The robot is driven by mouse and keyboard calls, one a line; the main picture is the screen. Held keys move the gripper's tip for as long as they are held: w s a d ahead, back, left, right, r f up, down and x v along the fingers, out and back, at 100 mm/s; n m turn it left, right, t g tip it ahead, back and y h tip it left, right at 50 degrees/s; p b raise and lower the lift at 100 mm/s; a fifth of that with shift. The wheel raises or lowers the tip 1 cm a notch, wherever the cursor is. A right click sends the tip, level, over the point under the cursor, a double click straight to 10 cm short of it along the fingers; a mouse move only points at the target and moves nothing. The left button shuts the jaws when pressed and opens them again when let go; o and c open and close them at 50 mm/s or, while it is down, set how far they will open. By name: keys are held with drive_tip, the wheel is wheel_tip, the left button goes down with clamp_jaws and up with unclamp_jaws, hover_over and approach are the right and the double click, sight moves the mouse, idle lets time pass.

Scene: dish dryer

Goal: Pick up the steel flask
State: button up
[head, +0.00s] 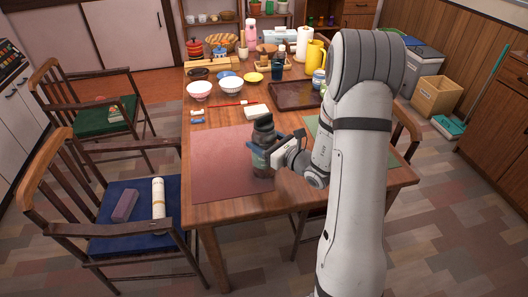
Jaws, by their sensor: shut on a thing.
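The steel flask (263,126) is a dark grey bottle with a rounded cap, upright over the right part of the reddish-brown placemat (222,165) near the table's front. My gripper (265,148) reaches in from the right and is shut around the flask's body. The fingers hide part of its middle, while its top and its lower part show. I cannot tell whether its base touches the mat or is slightly above it.
A green placemat (384,148) lies partly behind my arm. Chairs stand at the left. The left part of the reddish placemat is clear.

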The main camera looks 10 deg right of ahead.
drive_tip(key=c, duration=0.8)
drive_tip(key=shift+r, duration=0.25)
drive_tip(key=shift+c, duration=0.2)
